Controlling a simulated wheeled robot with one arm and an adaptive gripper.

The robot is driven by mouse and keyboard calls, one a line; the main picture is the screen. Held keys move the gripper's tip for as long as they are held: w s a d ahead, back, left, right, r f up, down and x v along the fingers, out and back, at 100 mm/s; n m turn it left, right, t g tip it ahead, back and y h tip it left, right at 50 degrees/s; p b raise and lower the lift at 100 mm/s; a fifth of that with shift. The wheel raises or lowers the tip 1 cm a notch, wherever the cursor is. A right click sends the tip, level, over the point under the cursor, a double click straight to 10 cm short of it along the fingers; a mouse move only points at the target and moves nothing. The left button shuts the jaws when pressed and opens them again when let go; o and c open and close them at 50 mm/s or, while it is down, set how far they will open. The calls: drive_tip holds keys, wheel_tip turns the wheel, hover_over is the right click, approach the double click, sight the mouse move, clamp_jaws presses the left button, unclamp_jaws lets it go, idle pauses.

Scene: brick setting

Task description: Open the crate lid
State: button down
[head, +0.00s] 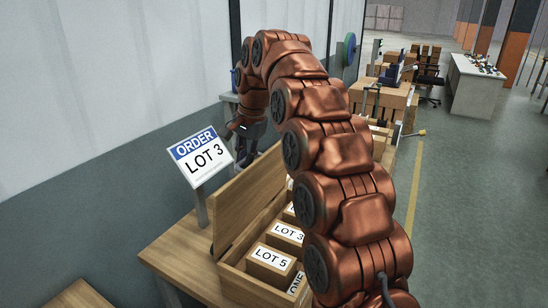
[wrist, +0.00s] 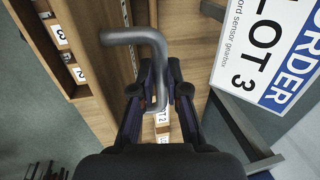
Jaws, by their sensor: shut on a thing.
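The wooden crate (head: 232,284) stands on a wooden table, with its lid (head: 238,205) raised to about upright along its left side. Several labelled boxes, including a LOT 5 box (head: 270,262) and a LOT 3 box (head: 286,232), sit inside the crate. My gripper (head: 248,140) is at the far end of the lid, partly hidden there. In the wrist view my gripper (wrist: 158,92) is shut on a grey bent handle (wrist: 138,37), in front of a wooden panel. Where the handle joins the wood is unclear.
An order sign reading LOT 3 (head: 201,158) stands on a post close to the lid's left; it also shows in the wrist view (wrist: 268,55). A grey-white wall lies beyond it. My arm hides the crate's right side. Open floor (head: 465,200) lies to the right.

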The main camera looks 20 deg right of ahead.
drive_tip(key=w+a+f+p, duration=0.1)
drive_tip(key=w+a, duration=0.4)
drive_tip(key=shift+f, duration=0.25)
drive_tip(key=shift+w, duration=0.15)
drive_tip(key=c, duration=1.3)
unclamp_jaws()
drive_tip(key=shift+w+a+f, duration=0.1)
drive_tip(key=shift+a, duration=0.05)
drive_tip(key=shift+o, duration=0.6)
drive_tip(key=shift+f, duration=0.1)
drive_tip(key=shift+d, duration=0.2)
drive_tip(key=shift+a+p, duration=0.1)
drive_tip(key=shift+p, duration=0.25)
